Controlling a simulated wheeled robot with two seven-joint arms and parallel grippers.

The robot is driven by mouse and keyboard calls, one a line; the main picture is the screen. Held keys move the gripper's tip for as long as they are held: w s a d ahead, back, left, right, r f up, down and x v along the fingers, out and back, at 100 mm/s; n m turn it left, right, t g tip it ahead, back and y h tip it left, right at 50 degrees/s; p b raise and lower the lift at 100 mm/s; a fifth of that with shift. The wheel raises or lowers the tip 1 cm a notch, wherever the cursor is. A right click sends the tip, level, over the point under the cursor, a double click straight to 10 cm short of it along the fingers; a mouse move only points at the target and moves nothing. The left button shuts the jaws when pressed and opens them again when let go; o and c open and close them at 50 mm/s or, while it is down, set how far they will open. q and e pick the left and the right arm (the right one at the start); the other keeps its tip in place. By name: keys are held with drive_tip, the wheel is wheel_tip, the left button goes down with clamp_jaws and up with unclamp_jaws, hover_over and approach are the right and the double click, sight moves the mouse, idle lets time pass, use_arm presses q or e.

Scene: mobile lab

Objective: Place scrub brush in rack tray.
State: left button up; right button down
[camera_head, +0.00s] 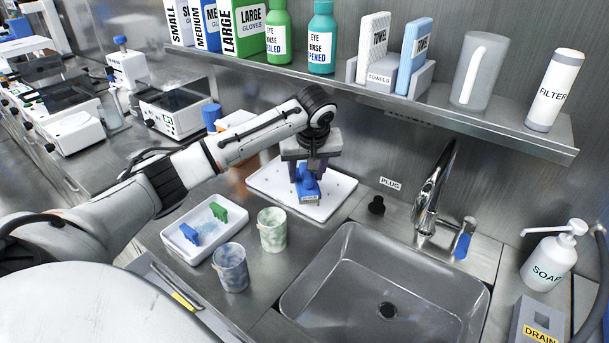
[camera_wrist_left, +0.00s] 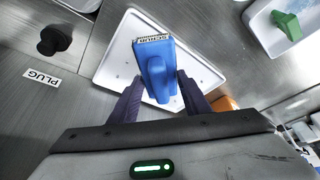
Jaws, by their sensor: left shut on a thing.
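The blue scrub brush (camera_head: 309,187) is in my left gripper (camera_head: 309,172), over the white rack tray (camera_head: 265,179) behind the sink. In the left wrist view the brush (camera_wrist_left: 157,72) shows its "SCRUB" label and bristle edge, with the purple fingers (camera_wrist_left: 156,98) on either side of its blue body. The white tray (camera_wrist_left: 112,62) lies beneath it. I cannot tell whether the brush touches the tray. My right gripper is in neither view.
A white tub (camera_head: 170,241) with a green and a blue item stands left. Two mottled cups (camera_head: 272,230) stand beside it. The sink (camera_head: 350,285), faucet (camera_head: 432,190) and black plug (camera_head: 376,205) are right. A loaded shelf (camera_head: 400,98) overhangs the back.

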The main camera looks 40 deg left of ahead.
sight(304, 164)
use_arm(q)
drive_tip(key=shift+w+a, duration=0.95)
drive_tip(key=shift+a, duration=0.1)
drive_tip(key=shift+w+a+f, duration=0.1)
drive_tip(key=shift+a+f, duration=0.05)
drive_tip(key=shift+a, duration=0.1)
drive_tip(key=shift+d+f, duration=0.1)
drive_tip(key=shift+f, duration=1.55)
drive_tip(key=o, duration=0.9)
drive_tip(key=shift+f, duration=0.1)
drive_tip(key=shift+o, duration=0.2)
drive_tip(key=v, duration=0.7)
drive_tip(key=shift+r, duration=0.35)
